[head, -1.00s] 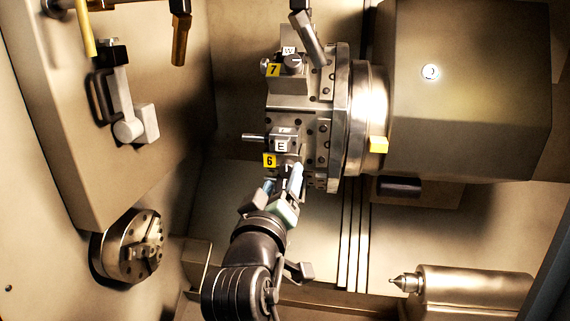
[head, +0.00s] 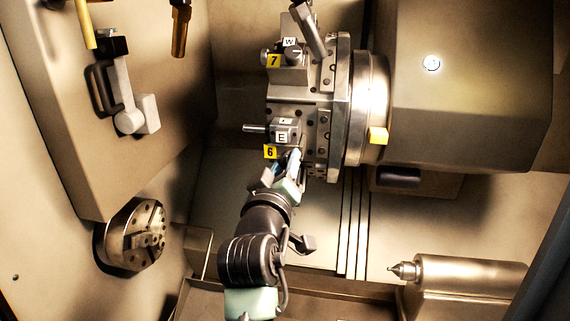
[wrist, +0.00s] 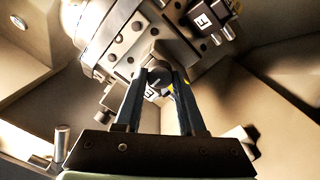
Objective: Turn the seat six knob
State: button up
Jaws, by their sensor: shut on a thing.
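The seat six block (head: 284,127) is on the turret, with a yellow "6" tag (head: 270,152) and a white "E" label (head: 282,138). My gripper (head: 283,163) is at the lower side of this block in the head view. The wrist view shows my gripper's two dark fingers (wrist: 158,82) on either side of a small round knob (wrist: 158,78), shut on it. A white label shows just below the knob between the fingers. In the head view my fingers hide the knob, and its turn angle is hard to read.
Seat seven (head: 290,75), with a yellow "7" tag (head: 274,61), sits above on the same turret (head: 343,110). A chuck (head: 135,235) is at lower left, and a pointed tailstock (head: 465,280) at lower right. Open room lies below the turret.

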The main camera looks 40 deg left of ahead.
grip_shut()
jog(key=shift+m, duration=0.4)
jog(key=shift+w+d+m+b, duration=0.1)
jog(key=shift+m+b, duration=1.45)
jog(key=shift+m, duration=2.7)
jog(key=shift+d+m+b, duration=0.1)
jog(key=shift+m+b, duration=1.45)
jog(key=shift+m, duration=2.7)
jog(key=o, duration=1)
grip_release()
